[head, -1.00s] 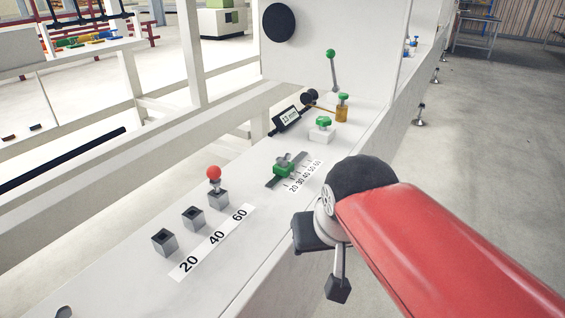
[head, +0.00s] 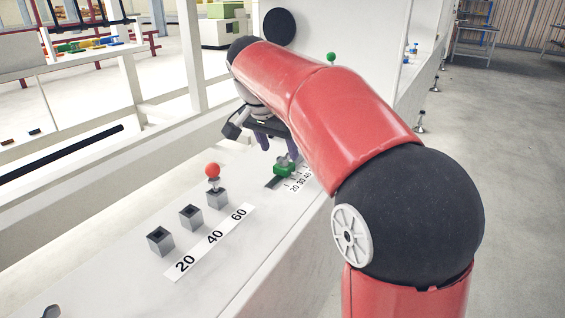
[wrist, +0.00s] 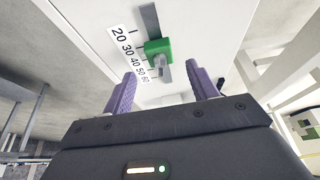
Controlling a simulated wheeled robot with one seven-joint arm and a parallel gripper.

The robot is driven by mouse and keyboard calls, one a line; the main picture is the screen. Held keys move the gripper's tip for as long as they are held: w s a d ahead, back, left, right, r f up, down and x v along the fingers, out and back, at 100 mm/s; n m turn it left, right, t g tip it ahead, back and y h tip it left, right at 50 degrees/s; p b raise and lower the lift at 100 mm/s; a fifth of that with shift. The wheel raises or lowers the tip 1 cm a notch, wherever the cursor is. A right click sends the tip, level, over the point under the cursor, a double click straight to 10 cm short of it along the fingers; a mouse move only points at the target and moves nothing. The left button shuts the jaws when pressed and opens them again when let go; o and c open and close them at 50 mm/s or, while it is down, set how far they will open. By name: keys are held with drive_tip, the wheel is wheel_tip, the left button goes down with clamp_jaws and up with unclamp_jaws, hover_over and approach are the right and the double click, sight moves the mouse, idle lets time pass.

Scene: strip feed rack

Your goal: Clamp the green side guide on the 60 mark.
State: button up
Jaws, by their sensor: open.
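The green side guide (head: 285,168) sits on a dark slotted rail on the white bench, and it also shows in the wrist view (wrist: 157,48). A grey clamp handle (wrist: 161,63) is on it; whether it is tight I cannot tell. The number scale (wrist: 131,55), marked 20 to 60, lies along the rail. The guide is beside the low-to-middle numbers, short of 60; its exact reading is unclear. My gripper (head: 277,145) is open and empty above the guide, its purple fingers (wrist: 163,90) apart on either side of the rail's 60 end, not touching the guide.
A red-knobbed pin (head: 213,171) stands in the socket by the larger 60 label; two open sockets (head: 160,241) stand by 20 and 40. A green-knobbed lever (head: 331,58) rises behind my arm, which hides other bench fittings. The bench's front left is mostly clear.

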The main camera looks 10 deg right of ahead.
sight(282, 157)
drive_tip(key=x, duration=0.5)
drive_tip(key=shift+f, duration=0.25)
